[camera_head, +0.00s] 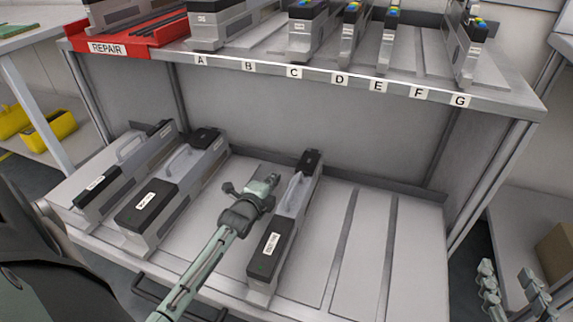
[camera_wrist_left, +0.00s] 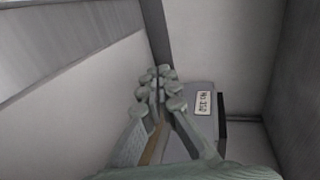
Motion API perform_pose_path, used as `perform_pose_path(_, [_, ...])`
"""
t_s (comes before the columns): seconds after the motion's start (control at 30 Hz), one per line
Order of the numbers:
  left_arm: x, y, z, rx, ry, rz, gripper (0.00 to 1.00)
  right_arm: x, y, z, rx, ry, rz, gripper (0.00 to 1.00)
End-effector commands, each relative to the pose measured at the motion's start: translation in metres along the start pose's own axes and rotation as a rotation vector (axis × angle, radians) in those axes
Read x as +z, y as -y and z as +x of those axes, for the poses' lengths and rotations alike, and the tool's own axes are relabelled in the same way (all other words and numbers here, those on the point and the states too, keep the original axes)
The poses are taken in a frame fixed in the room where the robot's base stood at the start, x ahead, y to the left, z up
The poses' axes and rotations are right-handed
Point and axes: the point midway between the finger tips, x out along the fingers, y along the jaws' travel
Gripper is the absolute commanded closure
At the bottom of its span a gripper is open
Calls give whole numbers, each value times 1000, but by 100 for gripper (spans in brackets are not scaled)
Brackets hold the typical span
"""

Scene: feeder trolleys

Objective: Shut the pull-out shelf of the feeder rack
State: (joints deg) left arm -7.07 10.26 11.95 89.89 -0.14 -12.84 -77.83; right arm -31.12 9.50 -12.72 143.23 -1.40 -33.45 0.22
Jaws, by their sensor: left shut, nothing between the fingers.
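The pull-out shelf (camera_head: 365,255) is the light grey lower deck of the feeder rack, and it stands out in front of the rack's uprights. Its dark bar handle (camera_head: 165,297) is at the front edge, partly hidden by my left arm. My left gripper (camera_head: 270,180) is over the shelf, between feeders, shut and empty. In the left wrist view its fingertips (camera_wrist_left: 160,88) are together near a grey feeder with a white label (camera_wrist_left: 203,103). Contact with the shelf or feeder cannot be told. My right gripper (camera_head: 513,290) is at the lower right, its fingers apart, away from the shelf.
Long feeders stand on the shelf: two at the left (camera_head: 165,195) and one (camera_head: 285,230) just right of my left gripper. The shelf's right half is empty. Above is the fixed upper deck (camera_head: 320,75), lettered A to G, with feeders and a red REPAIR tray (camera_head: 135,38).

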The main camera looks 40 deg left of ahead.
Motion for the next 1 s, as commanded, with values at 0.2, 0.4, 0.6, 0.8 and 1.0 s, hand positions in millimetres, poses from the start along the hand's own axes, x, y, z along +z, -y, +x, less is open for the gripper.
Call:
perform_pose_path(0.2, [0,0,40,-2,0,0,100,-43,19,-2,-40,-216,29,60])
perform_pose_path(0.4, [0,3,69,-3,0,-1,100,-80,33,-14,-71,-402,60,60])
perform_pose_path(0.6, [0,10,90,-2,0,-1,100,-105,40,-27,-87,-532,84,60])
perform_pose_path(0.8, [0,12,97,-1,0,0,100,-114,42,-33,-93,-581,93,60])
perform_pose_path(1.0, [0,13,97,0,0,0,100,-115,42,-33,-93,-583,93,60])
